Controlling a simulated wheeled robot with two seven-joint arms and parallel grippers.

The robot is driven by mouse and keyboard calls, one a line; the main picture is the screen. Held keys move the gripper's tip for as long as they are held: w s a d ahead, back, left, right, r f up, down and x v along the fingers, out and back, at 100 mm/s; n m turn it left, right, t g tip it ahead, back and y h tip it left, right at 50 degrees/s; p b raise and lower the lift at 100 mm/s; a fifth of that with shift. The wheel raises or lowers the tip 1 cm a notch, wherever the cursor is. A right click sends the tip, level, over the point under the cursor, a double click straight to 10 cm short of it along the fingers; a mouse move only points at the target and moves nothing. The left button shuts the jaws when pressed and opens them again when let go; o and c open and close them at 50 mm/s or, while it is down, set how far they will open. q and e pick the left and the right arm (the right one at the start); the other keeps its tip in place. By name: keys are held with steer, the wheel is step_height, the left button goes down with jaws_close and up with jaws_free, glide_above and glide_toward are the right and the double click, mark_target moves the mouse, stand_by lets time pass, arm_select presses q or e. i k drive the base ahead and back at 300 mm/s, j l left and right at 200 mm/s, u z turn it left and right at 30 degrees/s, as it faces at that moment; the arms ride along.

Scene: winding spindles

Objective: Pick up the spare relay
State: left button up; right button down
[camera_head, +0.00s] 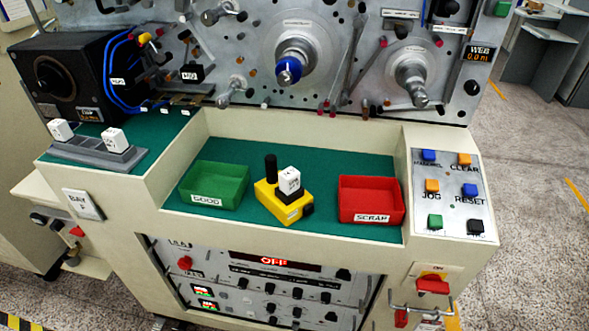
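Several small white blocks with dark print look like relays. One white block (60,131) stands at the left end of a grey holder (75,152) on the green ledge at left, and a second white block (114,140) stands near the holder's right end. A third white block (289,181) sits on a yellow device (268,203) between the two trays. The print is too small to tell which one is the spare. Neither of my grippers is in view.
A green GOOD tray (215,171) and a red SCRAP tray (371,181) look empty. A black post (271,168) rises from the yellow device. A button panel (451,190) is at right. Spindles, including a blue-collared spindle (289,70), jut from the machine face behind.

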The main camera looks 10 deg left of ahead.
mark_target(289, 179)
steer(key=i+l+u, duration=0.1)
steer(key=l+u, duration=0.25)
steer(key=i+l+u, duration=0.1)
steer(key=l+u, duration=0.2)
steer(key=i+l+u, duration=0.1)
steer(key=l+u, duration=0.25)
steer(key=j, duration=0.1)
